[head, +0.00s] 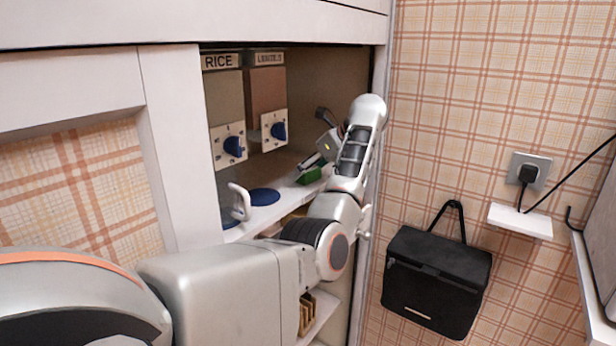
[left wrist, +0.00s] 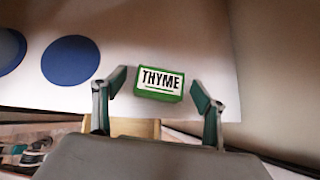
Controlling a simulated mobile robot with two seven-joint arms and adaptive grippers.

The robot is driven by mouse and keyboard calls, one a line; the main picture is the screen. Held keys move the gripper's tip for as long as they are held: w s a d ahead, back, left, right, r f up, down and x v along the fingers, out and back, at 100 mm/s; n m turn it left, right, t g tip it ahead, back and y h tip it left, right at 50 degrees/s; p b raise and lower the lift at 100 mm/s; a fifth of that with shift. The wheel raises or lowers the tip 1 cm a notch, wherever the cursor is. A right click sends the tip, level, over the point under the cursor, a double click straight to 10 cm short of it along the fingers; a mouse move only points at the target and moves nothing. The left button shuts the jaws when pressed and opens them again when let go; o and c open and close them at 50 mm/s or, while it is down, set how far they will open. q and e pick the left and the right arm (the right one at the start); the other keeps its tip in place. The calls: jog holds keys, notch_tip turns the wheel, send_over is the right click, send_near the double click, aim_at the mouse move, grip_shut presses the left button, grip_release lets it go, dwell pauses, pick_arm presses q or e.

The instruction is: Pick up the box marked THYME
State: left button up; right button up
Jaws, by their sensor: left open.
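The green box with the white label THYME (left wrist: 159,84) lies on the white shelf inside the cupboard. In the head view the green box (head: 308,176) shows near the right end of the shelf, partly covered by the gripper. My left gripper (head: 314,162) reaches into the cupboard over it. In the left wrist view its two fingers are open, one on each side of the box, with a gap visible on both sides. The box is not held. My right gripper is not in view.
A blue disc (left wrist: 70,60) lies on the shelf left of the box. RICE (head: 228,110) and LENTILS (head: 266,100) dispensers hang above. The cupboard's right side wall (left wrist: 275,70) is close to the gripper.

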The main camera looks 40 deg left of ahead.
pick_arm(q)
jog(key=shift+a+f, duration=0.45)
jog(key=shift+f, duration=0.05)
jog(key=c, duration=1.1)
